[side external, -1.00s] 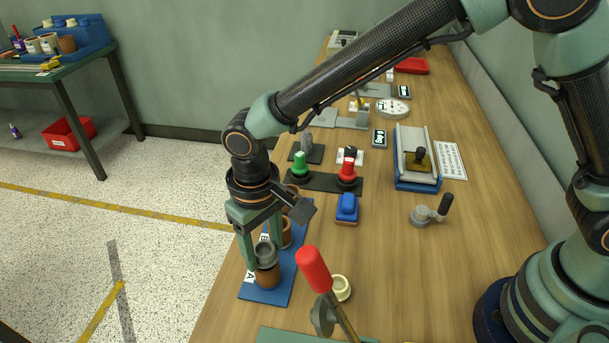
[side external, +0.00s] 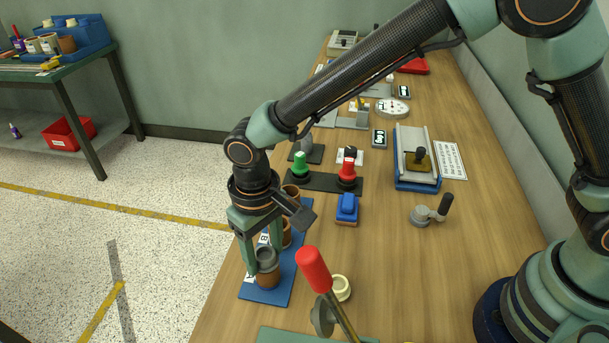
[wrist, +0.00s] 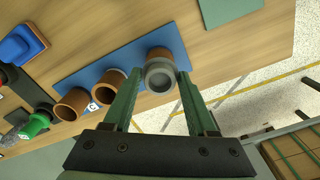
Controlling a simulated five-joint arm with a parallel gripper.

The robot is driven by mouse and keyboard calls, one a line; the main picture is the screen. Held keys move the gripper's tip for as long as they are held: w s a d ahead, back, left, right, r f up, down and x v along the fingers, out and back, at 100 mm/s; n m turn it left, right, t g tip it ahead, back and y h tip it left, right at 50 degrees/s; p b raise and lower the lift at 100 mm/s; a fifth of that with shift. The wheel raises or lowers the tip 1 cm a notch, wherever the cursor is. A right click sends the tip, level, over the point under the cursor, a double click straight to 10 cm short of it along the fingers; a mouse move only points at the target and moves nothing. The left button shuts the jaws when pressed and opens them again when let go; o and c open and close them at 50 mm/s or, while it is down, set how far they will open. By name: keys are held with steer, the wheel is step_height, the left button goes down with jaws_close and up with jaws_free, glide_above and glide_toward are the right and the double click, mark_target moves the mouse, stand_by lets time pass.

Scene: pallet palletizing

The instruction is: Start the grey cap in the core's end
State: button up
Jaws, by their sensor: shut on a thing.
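The grey cap (side external: 266,254) is a short ring-like piece between the fingertips of my gripper (side external: 264,262), which is shut on it. In the wrist view the grey cap (wrist: 160,77) sits between the two green fingers of my gripper (wrist: 158,80). A brown core (side external: 267,277) stands upright on the blue board (side external: 290,292), directly under the cap. In the wrist view this core (wrist: 158,55) shows just beyond the cap. The cap is at the core's top end; I cannot tell whether its lower part is inside the core or only touching it.
More brown cores (wrist: 72,104) stand in a row on the blue board. A red-handled lever (side external: 314,270) and a cream ring (side external: 341,288) are close on the right. A blue block (side external: 347,208) and green and red knobs (side external: 300,164) stand behind.

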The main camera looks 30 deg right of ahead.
mark_target(264, 253)
steer(key=shift+f, duration=0.15)
steer(key=o, duration=1.4)
step_height(264, 253, up, 12)
steer(key=w+d+r+t, duration=0.1)
steer(key=w+d+r, duration=0.1)
steer(key=d+r, duration=0.35)
steer(key=s+d+m+t, duration=0.1)
steer(key=s+d, duration=0.1)
steer(key=d, duration=0.6)
steer(key=s+d+r+m+t, duration=0.1)
steer(key=s+d+t, duration=0.1)
steer(key=d, duration=0.6)
steer(key=s+d+m+t, duration=0.1)
steer(key=s+d, duration=0.2)
steer(key=d, duration=0.5)
steer(key=shift+s+d+r+t, duration=0.1)
steer(key=shift+s+r+t, duration=0.1)
steer(key=shift+t, duration=0.1)
